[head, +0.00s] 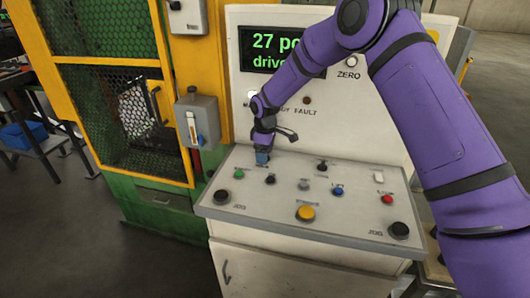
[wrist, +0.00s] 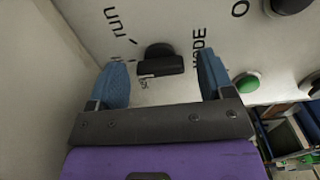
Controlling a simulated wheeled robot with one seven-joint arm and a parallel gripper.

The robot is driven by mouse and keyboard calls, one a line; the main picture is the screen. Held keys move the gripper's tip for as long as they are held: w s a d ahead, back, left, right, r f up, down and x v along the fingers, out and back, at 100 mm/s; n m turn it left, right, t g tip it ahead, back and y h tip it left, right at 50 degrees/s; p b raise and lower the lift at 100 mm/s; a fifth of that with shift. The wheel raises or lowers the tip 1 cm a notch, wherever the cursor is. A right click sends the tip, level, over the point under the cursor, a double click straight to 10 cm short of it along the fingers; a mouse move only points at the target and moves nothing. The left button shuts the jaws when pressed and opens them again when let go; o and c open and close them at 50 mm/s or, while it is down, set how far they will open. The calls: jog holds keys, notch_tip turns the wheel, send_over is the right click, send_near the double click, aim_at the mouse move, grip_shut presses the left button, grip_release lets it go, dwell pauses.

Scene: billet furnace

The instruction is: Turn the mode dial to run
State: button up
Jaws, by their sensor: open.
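The mode dial (wrist: 160,58) is a black knob with a raised grip bar, seen in the wrist view on the pale panel. The bar lies roughly across the picture. The label "run" is printed to its upper left, small partly hidden lettering is just below it, and "MODE" is to its right. My gripper (wrist: 163,64) is open, its blue fingers on either side of the dial with a visible gap on each side. In the head view my gripper (head: 262,158) points down at the console's back left and hides the dial.
The sloping console (head: 262,222) carries several buttons, including a green button (head: 239,174), a yellow button (head: 306,213) and a red button (head: 387,199). A display (head: 262,52) stands behind. A grey switch box (head: 197,122) on the yellow frame is left of my gripper.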

jog(key=shift+c, duration=0.4)
jog(key=c, duration=0.8)
jog(key=shift+c, duration=0.2)
jog(key=shift+m, duration=0.4)
jog(key=m, duration=0.8)
jog(key=o, duration=0.9)
